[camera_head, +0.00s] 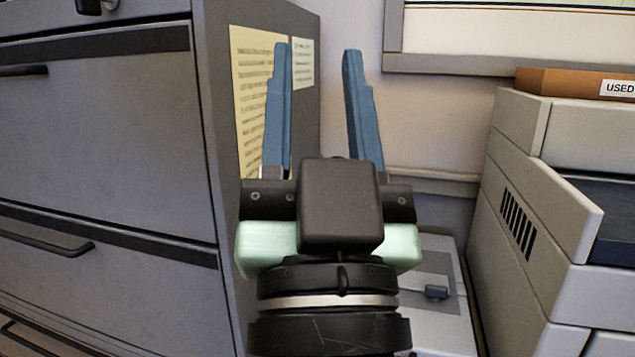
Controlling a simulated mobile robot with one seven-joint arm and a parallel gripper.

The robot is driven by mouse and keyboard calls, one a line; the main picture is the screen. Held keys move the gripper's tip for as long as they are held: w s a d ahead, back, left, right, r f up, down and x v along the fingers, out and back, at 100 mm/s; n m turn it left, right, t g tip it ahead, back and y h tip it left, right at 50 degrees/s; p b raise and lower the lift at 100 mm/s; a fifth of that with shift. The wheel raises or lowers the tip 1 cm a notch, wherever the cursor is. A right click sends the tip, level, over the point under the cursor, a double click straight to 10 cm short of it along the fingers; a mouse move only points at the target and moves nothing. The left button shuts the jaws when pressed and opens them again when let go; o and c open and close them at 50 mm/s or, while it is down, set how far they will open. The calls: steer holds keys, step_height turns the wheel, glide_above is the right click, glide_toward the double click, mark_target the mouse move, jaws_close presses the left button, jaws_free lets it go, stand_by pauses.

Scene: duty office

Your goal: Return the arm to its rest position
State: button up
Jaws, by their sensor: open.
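My gripper (317,52) is in the middle of the head view, with its two blue fingers pointing up and spread apart. Nothing is between the fingers. The black and pale green wrist below it fills the lower middle of the view. The gripper appears in front of the gap between a grey filing cabinet and a large office machine. The left finger overlaps the paper sheets on the cabinet's side in the picture. I cannot tell how far the fingers are from the cabinet.
The grey filing cabinet (105,110) fills the left, with its drawer handles protruding. A large pale machine (545,215) stands at right, bearing a brown box labelled "USED" (575,84). A smaller grey device (440,312) sits low behind my wrist. A wall with a framed panel closes the back.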

steer(key=s+r+n+t+h+p, duration=0.1)
steer(key=s+r+p, duration=0.2)
steer(key=r+p, duration=2.3)
step_height(320, 180, up, 5)
steer(key=shift+p, duration=0.4)
steer(key=shift+a, duration=0.1)
